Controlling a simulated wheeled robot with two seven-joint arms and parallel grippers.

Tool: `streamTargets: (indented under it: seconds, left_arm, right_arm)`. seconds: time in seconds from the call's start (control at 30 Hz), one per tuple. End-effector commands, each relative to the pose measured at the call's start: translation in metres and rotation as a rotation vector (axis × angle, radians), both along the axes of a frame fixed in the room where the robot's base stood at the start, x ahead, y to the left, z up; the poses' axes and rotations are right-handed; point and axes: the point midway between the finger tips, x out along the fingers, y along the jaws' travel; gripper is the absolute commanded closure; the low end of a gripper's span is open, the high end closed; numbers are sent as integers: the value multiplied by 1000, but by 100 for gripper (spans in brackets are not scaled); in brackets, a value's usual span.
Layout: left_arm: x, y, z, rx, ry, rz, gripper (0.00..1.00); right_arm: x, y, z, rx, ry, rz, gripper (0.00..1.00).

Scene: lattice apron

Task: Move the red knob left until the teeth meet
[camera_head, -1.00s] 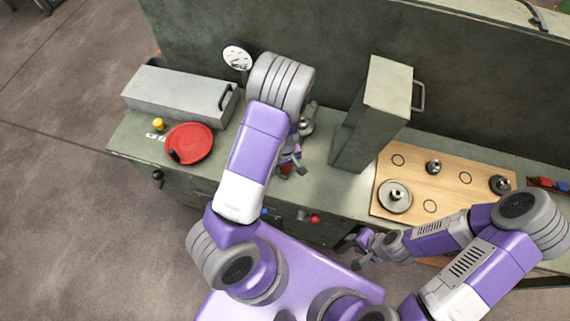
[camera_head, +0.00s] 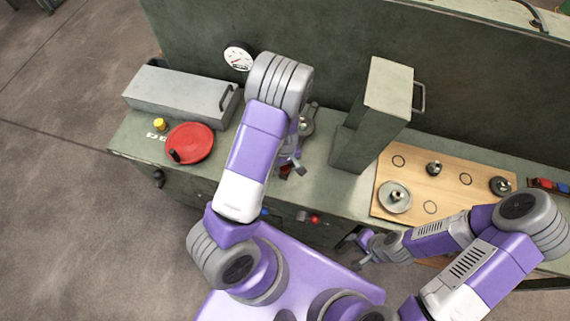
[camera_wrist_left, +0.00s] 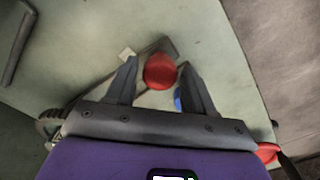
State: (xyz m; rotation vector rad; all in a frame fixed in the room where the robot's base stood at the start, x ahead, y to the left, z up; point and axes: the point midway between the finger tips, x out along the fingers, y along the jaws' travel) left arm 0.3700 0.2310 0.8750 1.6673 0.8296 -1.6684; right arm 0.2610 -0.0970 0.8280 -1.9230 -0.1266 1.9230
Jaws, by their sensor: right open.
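The red knob (camera_wrist_left: 160,71) is a round red ball on a grey arm or plate in the left wrist view. It sits between the spread fingers of my left gripper (camera_wrist_left: 159,88), with a gap on each side. In the head view my left gripper (camera_head: 296,163) is over the bench, and a bit of red (camera_head: 286,172) shows beside its fingers. A grey round part (camera_head: 306,122) is partly hidden behind my left wrist; I cannot make out teeth on it. My right gripper (camera_head: 357,252) is open and empty near the bench's front edge.
A red handwheel (camera_head: 190,143) and a long grey box (camera_head: 180,97) stand left. A tall green box (camera_head: 372,115) stands right of my left gripper. A wooden board (camera_head: 445,170) holds several metal parts. A red button (camera_head: 315,219) is on the bench front.

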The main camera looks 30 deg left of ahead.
Motion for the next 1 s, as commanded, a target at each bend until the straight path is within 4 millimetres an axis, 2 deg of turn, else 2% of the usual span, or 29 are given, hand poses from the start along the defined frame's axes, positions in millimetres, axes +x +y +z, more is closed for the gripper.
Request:
streamTargets:
  seconds: [0.03, 0.07, 0.37, 0.47, 0.8, 1.0]
  left_arm:
    - [0, 0, 0, 0, 0, 0, 39]
    - [0, 0, 0, 0, 0, 0, 35]
    - [0, 0, 2, 1, -1, 0, 35]
    - [1, -1, 12, 1, -3, -3, 35]
    - [1, 0, 67, 1, -3, -2, 35]
    - [0, 0, 76, 1, -1, 0, 35]
  right_arm:
    - [0, 0, 0, 0, 0, 0, 60]
    - [0, 0, 0, 0, 0, 0, 60]
    - [0, 0, 1, 0, 0, 0, 60]
    - [0, 0, 4, 0, 0, 0, 60]
    - [0, 0, 19, 0, 0, 0, 60]
    - [0, 0, 21, 0, 0, 0, 60]
